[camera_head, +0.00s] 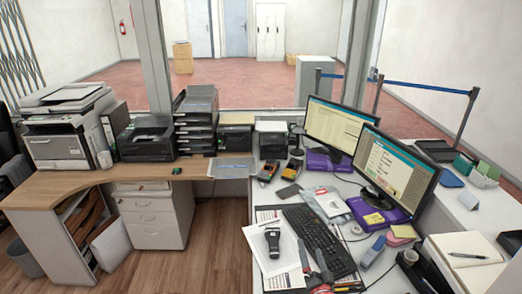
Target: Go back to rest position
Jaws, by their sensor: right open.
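My right gripper (311,250) shows at the bottom centre, low over the front of the white counter. Its two fingers are apart and I see nothing between them. It is beside the keyboard (318,237) and over the right edge of the white paper sheets (258,238). A black handheld device (272,241) lies on the sheets, to the left of the gripper and apart from it. My left gripper is not in view.
Two monitors (395,172) stand behind the keyboard on purple boxes. Printers (147,138) and stacked trays line the wooden desk (110,184). Open floor (215,250) lies left of the counter.

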